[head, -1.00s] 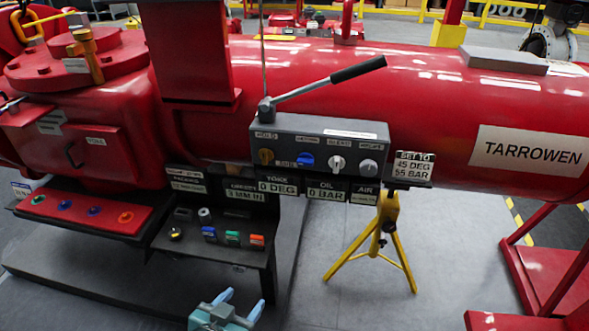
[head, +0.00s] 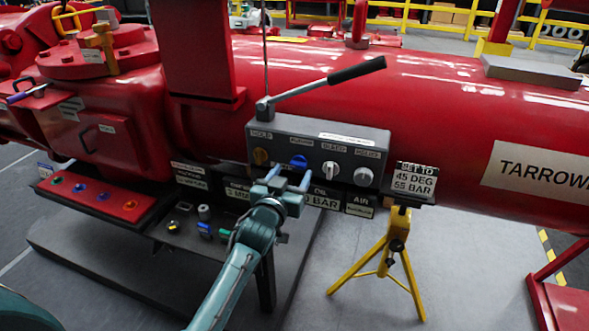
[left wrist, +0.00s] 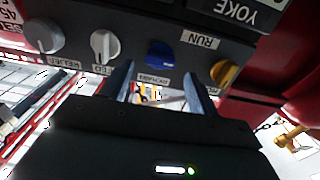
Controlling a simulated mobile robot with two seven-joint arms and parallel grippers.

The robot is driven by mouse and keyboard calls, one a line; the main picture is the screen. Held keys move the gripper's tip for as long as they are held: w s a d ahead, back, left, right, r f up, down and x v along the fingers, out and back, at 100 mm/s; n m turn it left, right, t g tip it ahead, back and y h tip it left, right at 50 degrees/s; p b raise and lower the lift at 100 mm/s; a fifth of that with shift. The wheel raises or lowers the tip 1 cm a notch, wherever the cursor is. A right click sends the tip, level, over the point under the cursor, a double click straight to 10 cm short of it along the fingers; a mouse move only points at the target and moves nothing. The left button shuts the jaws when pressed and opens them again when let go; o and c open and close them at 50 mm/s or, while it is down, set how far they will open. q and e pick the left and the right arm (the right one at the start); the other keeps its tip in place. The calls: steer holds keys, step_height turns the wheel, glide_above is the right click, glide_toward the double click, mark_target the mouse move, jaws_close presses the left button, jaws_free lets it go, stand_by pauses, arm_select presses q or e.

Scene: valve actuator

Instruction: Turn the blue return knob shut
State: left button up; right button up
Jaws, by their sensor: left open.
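The blue return knob (head: 298,160) sits on the front of the grey control box (head: 330,133), second from the left. It also shows in the left wrist view (left wrist: 160,54), which sees the panel upside down. My left gripper (head: 289,177) is open and empty just below and in front of the knob. In the left wrist view its fingers (left wrist: 160,86) are spread to either side of the knob's line, with the tips seemingly short of it. Contact cannot be told. The right gripper is not in view.
A brass knob (head: 260,156) is left of the blue one; a white knob (head: 330,169) and a grey knob (head: 363,176) are right. A black-handled lever (head: 330,80) rises above the box. A yellow stand (head: 397,235) stands at right. Label plates hang below the box.

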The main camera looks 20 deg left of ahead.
mark_target(299, 163)
arm_select(q)
steer(key=shift+w, duration=1.45)
steer(key=shift+d, duration=0.1)
steer(key=c, duration=1)
